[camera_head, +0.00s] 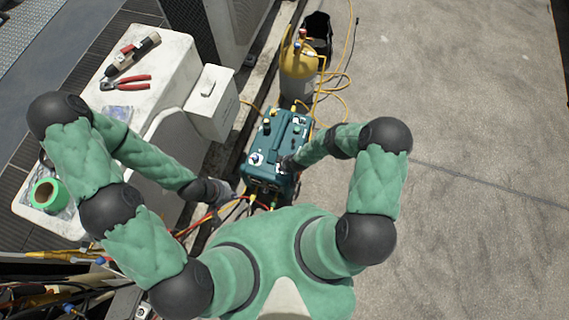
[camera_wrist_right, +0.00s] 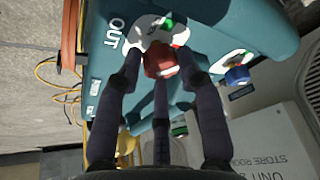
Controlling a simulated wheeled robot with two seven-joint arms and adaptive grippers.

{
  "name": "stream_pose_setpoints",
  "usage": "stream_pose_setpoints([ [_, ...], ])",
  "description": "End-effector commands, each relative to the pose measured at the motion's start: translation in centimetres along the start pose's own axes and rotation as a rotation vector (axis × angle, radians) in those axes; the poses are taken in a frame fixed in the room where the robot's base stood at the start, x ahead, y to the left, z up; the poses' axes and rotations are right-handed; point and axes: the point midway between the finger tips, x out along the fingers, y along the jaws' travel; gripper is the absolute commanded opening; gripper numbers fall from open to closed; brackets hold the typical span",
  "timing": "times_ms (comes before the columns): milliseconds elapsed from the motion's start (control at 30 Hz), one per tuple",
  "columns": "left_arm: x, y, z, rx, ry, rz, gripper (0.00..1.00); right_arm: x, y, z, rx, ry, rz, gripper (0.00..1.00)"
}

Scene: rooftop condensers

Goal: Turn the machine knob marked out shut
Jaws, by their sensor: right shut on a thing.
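The teal machine (camera_head: 275,139) stands on the ground in the middle of the head view, with several knobs and fittings on its top. In the right wrist view, a red knob (camera_wrist_right: 160,62) sits on a white plate beside the white word OUT (camera_wrist_right: 115,32). My right gripper (camera_wrist_right: 160,75) has its dark fingers closed around this knob. In the head view, my right gripper (camera_head: 287,165) is at the right side of the machine's top and hides the knob. My left gripper (camera_head: 222,191) is left of the machine, apart from it; its fingers are too small to read.
A yellow cylinder (camera_head: 299,62) with hoses stands behind the machine. A white unit (camera_head: 150,65) at the left carries a drill (camera_head: 133,52), red-handled pliers (camera_head: 125,83) and green tape (camera_head: 47,194). A blue knob (camera_wrist_right: 237,75) is near the red one. Open concrete lies to the right.

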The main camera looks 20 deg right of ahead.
Motion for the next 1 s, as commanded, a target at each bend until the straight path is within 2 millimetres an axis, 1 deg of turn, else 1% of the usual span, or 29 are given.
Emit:
stream_pose_setpoints([
  [33, -0.08, 0.03, 0.01, 0.000, 0.000, 0.000, 0.00, 0.03, -0.96, 0.19, -0.002, -0.006, -0.011, 0.05],
  [567, -0.51, 0.18, 0.02, 0.000, 0.000, 0.000, 0.00, 0.07, -1.18, 0.27, 0.110, -0.009, 0.031, 0.04],
  [767, -0.52, 0.18, 0.02, 0.000, 0.000, 0.000, 0.00, 0.13, -1.12, 0.12, 0.219, -0.007, 0.079, 0.04],
  [1000, 0.07, -0.02, 0.00, 0.000, 0.000, 0.000, 0.00, 0.27, -1.06, 0.01, 0.406, -0.006, 0.160, 0.04],
])
